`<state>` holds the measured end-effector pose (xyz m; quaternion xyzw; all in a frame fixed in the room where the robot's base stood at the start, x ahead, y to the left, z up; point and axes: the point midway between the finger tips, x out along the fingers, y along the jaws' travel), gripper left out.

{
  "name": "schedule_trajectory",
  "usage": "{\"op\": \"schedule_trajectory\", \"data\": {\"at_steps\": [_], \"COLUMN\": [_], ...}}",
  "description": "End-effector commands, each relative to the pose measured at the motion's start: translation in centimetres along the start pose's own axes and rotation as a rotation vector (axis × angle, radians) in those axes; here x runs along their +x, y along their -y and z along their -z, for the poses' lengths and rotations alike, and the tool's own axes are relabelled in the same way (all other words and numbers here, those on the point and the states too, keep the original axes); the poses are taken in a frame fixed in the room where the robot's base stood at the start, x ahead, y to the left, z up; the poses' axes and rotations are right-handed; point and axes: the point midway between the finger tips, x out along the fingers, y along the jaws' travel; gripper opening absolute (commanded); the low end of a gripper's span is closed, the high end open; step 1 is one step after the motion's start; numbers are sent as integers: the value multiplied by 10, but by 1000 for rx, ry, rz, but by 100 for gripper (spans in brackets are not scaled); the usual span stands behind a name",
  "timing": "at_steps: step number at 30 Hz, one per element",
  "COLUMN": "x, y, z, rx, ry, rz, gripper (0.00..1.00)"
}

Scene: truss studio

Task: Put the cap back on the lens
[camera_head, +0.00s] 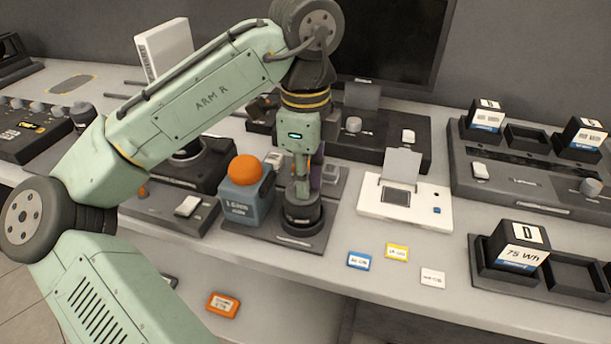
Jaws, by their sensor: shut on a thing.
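My gripper (301,186) points straight down over a black, round, upright lens (302,222) that stands on a dark base plate. The fingers are closed on a small dark piece at the lens's top, which I take to be the cap. Fingers and shadow hide most of it, so I cannot tell whether it is seated or just above the rim.
A blue-grey box with an orange dome (245,169) stands close left of the lens. A white device with a raised flap (405,205) stands to the right. Small cards (397,253) lie in front. A battery dock (560,285) is at the right front.

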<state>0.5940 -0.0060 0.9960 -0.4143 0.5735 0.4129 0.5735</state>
Motion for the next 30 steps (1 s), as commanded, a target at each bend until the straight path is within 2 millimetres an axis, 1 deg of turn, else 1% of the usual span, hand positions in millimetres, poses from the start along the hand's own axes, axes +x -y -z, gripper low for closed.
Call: {"op": "schedule_trajectory", "data": {"at_steps": [1, 11, 17, 26, 30], "x": [0, 0, 0, 0, 0], "y": [0, 0, 0, 0, 0], "z": [0, 0, 0, 0, 0], "rx": [0, 0, 0, 0, 0], "ry": [0, 0, 0, 0, 0], "rz": [0, 0, 0, 0, 0], "gripper": [15, 37, 37, 56, 57]}}
